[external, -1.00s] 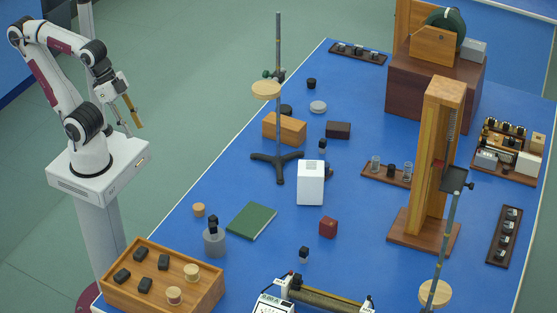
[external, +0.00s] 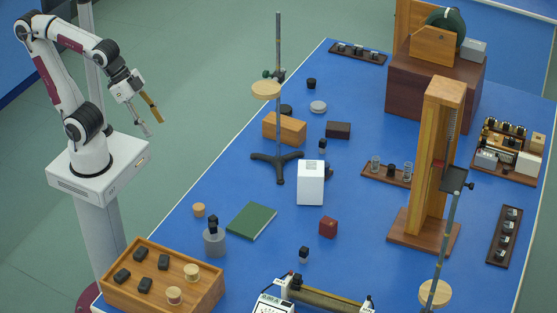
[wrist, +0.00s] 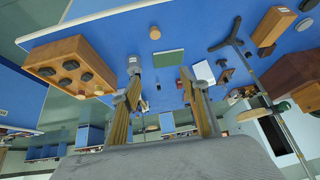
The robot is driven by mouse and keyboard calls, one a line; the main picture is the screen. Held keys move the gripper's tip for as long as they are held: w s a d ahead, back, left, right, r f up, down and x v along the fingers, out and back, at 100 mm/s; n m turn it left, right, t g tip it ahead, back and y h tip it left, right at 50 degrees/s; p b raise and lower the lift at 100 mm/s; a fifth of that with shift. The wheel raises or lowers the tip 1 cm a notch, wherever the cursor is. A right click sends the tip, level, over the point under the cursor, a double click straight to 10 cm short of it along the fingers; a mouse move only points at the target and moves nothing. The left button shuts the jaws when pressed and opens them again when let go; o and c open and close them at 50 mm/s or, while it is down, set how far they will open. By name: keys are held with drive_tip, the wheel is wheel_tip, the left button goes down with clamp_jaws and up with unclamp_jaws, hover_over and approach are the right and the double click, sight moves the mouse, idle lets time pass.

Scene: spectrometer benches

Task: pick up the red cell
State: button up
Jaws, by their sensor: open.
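The red cell (external: 328,227) is a small dark red cube standing on the blue bench, right of the green book (external: 252,220) and below the white box (external: 311,183) in the external view. Nothing touches it. I cannot pick it out surely in the wrist view. My gripper (external: 153,118) is open and empty, in the air left of the bench and far from the cell.
A wooden tray (external: 112,289) with black and pale pieces stands at the front left. A tall stand (external: 279,140) and a wooden tower (external: 435,160) rise from the bench. A small dark-topped bottle (external: 304,254) and a tube apparatus (external: 325,299) lie near the cell.

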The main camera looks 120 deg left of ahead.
drive_tip(key=w+a+r+t+y, duration=0.1)
drive_tip(key=w+a, duration=0.1)
drive_tip(key=w, duration=0.6)
drive_tip(key=w+a+t, duration=0.1)
drive_tip(key=w+a, duration=0.2)
drive_tip(key=w, duration=0.5)
drive_tip(key=m+t+h, duration=0.1)
drive_tip(key=t, duration=0.3)
hover_over(322, 219)
drive_tip(key=s+a, duration=0.1)
drive_tip(key=s, duration=0.9)
wheel_tip(322, 219, down, 14)
drive_tip(key=w+f, duration=0.1)
drive_tip(key=f, duration=0.2)
drive_tip(key=w+f+h, duration=0.1)
drive_tip(key=w+f, duration=0.1)
drive_tip(key=f, duration=0.2)
drive_tip(key=w+f+m+h, duration=0.1)
drive_tip(key=w+f, duration=0.1)
drive_tip(key=f, duration=0.2)
drive_tip(key=shift+a+f+t, duration=0.2)
drive_tip(key=shift+f+t, duration=0.05)
drive_tip(key=shift+t, duration=0.15)
drive_tip(key=shift+f+h, duration=0.4)
drive_tip(key=shift+f, duration=0.25)
drive_tip(key=shift+w+d, duration=0.1)
drive_tip(key=shift+x, duration=1.25)
drive_tip(key=shift+w, duration=0.1)
drive_tip(key=shift+x, duration=2.5)
